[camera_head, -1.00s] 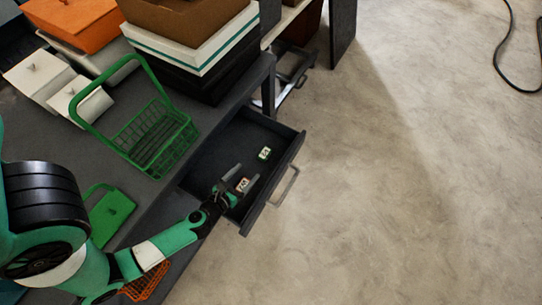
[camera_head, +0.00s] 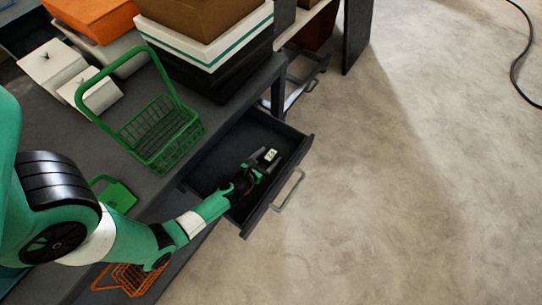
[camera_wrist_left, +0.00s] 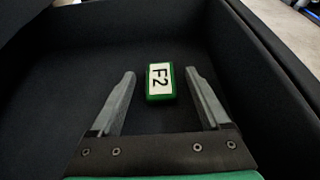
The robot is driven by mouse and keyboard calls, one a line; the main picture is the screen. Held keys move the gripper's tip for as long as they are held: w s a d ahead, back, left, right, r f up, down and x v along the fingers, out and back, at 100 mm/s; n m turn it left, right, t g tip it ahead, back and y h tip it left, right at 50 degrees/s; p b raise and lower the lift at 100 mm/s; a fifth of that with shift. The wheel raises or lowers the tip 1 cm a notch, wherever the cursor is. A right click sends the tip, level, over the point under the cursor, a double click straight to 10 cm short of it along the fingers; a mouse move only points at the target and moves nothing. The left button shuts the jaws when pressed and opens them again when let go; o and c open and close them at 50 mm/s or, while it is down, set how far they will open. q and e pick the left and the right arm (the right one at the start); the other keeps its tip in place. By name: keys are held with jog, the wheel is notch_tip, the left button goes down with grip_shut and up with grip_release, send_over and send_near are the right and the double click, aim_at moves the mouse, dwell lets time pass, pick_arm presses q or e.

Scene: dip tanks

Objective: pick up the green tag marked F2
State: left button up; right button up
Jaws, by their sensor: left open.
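The green tag marked F2 (camera_wrist_left: 160,82) lies on the dark floor of the open drawer, its white label facing up. It also shows in the head view (camera_head: 271,155), at the tips of my left gripper. My left gripper (camera_wrist_left: 163,80) is open, with one finger on each side of the tag and a gap on both sides. In the head view my left gripper (camera_head: 265,160) reaches into the drawer (camera_head: 225,160). I cannot tell its exact height above the tag. My right gripper is not in view.
A green wire basket (camera_head: 160,135) stands on the dark bench beside the drawer. A green lidded piece (camera_head: 117,196) and an orange wire basket (camera_head: 130,278) are near my arm. Stacked boxes (camera_head: 205,45) stand behind.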

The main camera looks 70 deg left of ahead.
aim_at(268, 158)
pick_arm(q)
grip_shut()
dwell(0.4)
jog(key=shift+r+p, duration=0.6)
notch_tip(268, 158, up, 3)
jog(key=p, duration=0.2)
jog(key=shift+f+p, duration=0.15)
jog(key=shift+p, duration=0.2)
jog(key=w+d+r+p, duration=0.3)
jog(key=w+d+r, duration=0.5)
jog(key=w, duration=0.3)
jog(key=shift+w+r+p, duration=0.25)
jog(key=shift+r+p, duration=0.15)
jog(key=shift+r, duration=0.15)
